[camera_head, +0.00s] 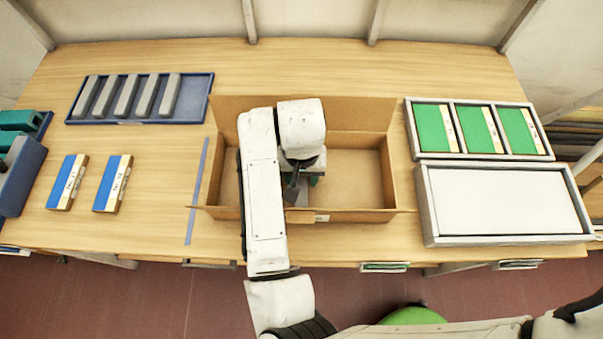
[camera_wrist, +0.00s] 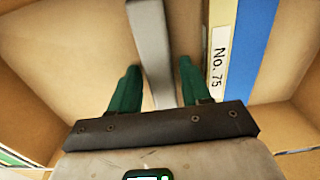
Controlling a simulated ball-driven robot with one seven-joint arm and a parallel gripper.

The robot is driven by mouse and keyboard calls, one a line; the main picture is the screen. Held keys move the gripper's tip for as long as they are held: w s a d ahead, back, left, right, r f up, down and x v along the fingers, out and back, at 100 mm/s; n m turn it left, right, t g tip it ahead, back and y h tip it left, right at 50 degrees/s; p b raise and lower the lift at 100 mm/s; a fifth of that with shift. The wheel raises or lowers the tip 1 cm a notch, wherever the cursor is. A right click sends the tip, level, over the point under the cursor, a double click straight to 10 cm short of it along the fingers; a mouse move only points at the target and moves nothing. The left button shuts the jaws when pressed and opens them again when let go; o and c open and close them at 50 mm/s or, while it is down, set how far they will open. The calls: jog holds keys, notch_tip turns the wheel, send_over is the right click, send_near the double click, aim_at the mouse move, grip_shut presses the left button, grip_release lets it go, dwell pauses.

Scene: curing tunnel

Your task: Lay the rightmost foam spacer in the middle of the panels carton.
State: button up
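The open cardboard carton (camera_head: 350,165) stands mid-table under my arm. My gripper (camera_wrist: 153,85) is low inside it, mostly hidden by my arm in the head view. In the wrist view a grey foam spacer (camera_wrist: 149,40) runs between the two green fingers, with narrow gaps on both sides, so the fingers look open around it. Whether it rests on the floor I cannot tell. To its right in the carton lies a panel (camera_wrist: 240,50) with a blue side and a cream strip marked No. 75. Several grey spacers (camera_head: 147,95) lie in the blue tray (camera_head: 195,105), whose right end is bare.
Two blue-and-white panels (camera_head: 112,183) lie left of the carton, near a blue strip (camera_head: 197,190). At right are a divided tray (camera_head: 410,128) with green panels and a white-topped shallow box (camera_head: 428,205). A blue bin (camera_head: 20,170) stands at the left edge.

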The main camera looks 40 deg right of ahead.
aim_at(302, 178)
jog(key=shift+o, duration=0.6)
jog(key=shift+r, duration=0.1)
notch_tip(302, 178, up, 12)
